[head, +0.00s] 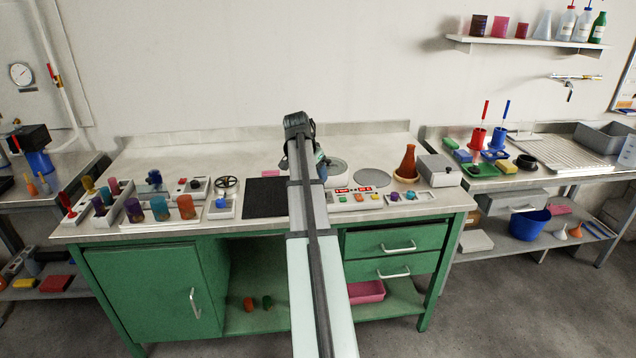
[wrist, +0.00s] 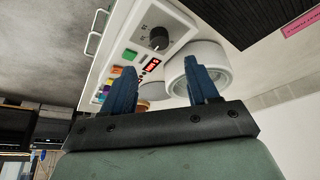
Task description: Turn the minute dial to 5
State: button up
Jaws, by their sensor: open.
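A white control panel (wrist: 143,22) shows beyond my fingers in the wrist view. It carries a black round dial (wrist: 158,38), a red lit display (wrist: 151,65) and a green button (wrist: 129,55). The dial's markings are too small to read, and I cannot tell whether it is the minute dial. My gripper (wrist: 159,70) is open and empty, its blue fingers apart from the dial. In the head view the panel (head: 345,205) sits at the bench's front edge; my arm covers its left part and most of the gripper.
A white round-topped device (wrist: 208,62) stands beside the panel, close behind my right finger in the wrist view. A black mat (head: 266,197) lies left of my arm. An orange flask (head: 408,163) and a grey box (head: 438,170) stand right of it.

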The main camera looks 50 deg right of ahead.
jog(key=shift+v, duration=2.3)
jog(key=shift+a+f, duration=0.1)
